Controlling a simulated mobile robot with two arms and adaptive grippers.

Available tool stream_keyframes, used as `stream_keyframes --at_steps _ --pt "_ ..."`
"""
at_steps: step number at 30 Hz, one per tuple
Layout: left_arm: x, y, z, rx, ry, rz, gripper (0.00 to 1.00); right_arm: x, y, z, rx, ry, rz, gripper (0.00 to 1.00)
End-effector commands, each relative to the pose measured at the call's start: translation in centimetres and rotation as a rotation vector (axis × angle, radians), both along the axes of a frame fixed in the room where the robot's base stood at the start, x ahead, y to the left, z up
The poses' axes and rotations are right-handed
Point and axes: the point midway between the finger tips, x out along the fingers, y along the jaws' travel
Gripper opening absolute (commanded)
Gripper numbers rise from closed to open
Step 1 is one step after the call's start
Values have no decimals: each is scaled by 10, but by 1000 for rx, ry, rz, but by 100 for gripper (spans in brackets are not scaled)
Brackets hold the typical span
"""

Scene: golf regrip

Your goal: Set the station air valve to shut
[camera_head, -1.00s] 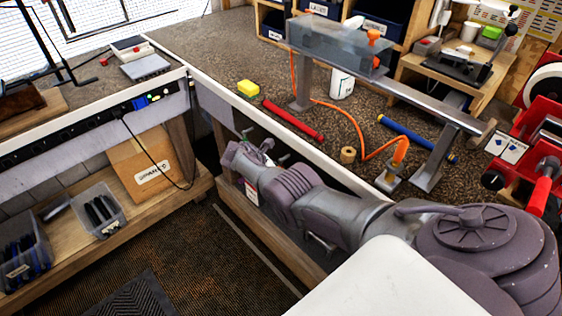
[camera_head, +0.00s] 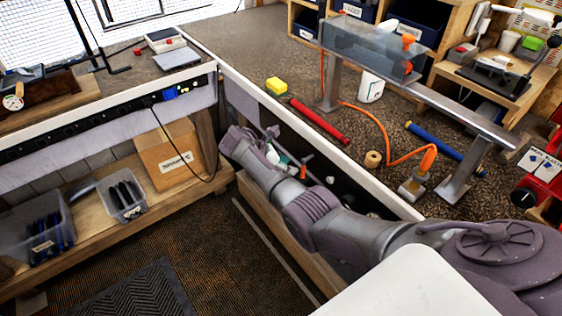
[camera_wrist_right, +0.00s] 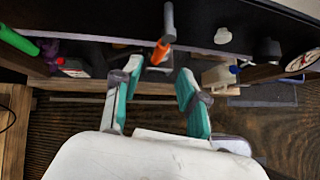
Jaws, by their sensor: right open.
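In the right wrist view an orange-and-grey lever fitting (camera_wrist_right: 163,48), which looks like the station air valve, sits under the dark bench front. Its orange part points down toward the gap between my fingers. In the head view a small orange part (camera_head: 304,171) shows below the bench edge, just right of my right gripper (camera_head: 277,150). In the wrist view my right gripper (camera_wrist_right: 157,85) is open and empty, its teal-padded fingers apart, with the lever ahead between the tips. No contact shows. My left gripper is out of view.
A pale knob (camera_wrist_right: 222,36), a dark knob (camera_wrist_right: 267,48) and a round gauge (camera_wrist_right: 303,60) line the bench front. The dark floor (camera_head: 225,260) is clear.

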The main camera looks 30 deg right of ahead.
Motion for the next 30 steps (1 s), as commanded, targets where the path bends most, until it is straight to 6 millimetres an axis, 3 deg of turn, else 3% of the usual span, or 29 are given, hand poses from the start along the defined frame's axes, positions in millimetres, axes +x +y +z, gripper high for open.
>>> stream_keyframes --at_steps 7,24,28,30 --pt "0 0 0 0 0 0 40 3 20 20 0 0 1 42" --pt "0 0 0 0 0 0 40 3 22 22 -1 1 1 42" --pt "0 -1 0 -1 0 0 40 -3 22 3 11 -9 -1 42" --pt "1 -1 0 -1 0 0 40 -11 25 -25 33 -31 -2 42"
